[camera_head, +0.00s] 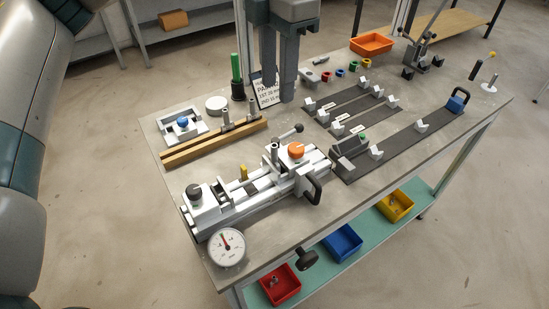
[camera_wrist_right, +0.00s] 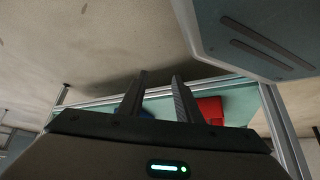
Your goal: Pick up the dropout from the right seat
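A wooden rail (camera_head: 195,152) lies on the left part of the bench. Two small upright grey metal pieces stand at it, a left one (camera_head: 225,118) and a right one (camera_head: 252,106). The right one looks like the dropout in the right seat, but it is too small to be sure. My left gripper (camera_head: 279,88) points down behind and to the right of it, with a gap between its fingers and nothing visible in them. My right gripper (camera_wrist_right: 160,82) shows in the right wrist view, its fingers apart and empty, away from the rail.
A white clamping jig (camera_head: 235,203) with an orange knob and a dial gauge (camera_head: 227,247) fill the front. A green-topped post (camera_head: 236,70) and a sign (camera_head: 266,96) stand near the left gripper. Dark rails (camera_head: 413,137) lie right. A red bin (camera_wrist_right: 211,108) shows below the bench.

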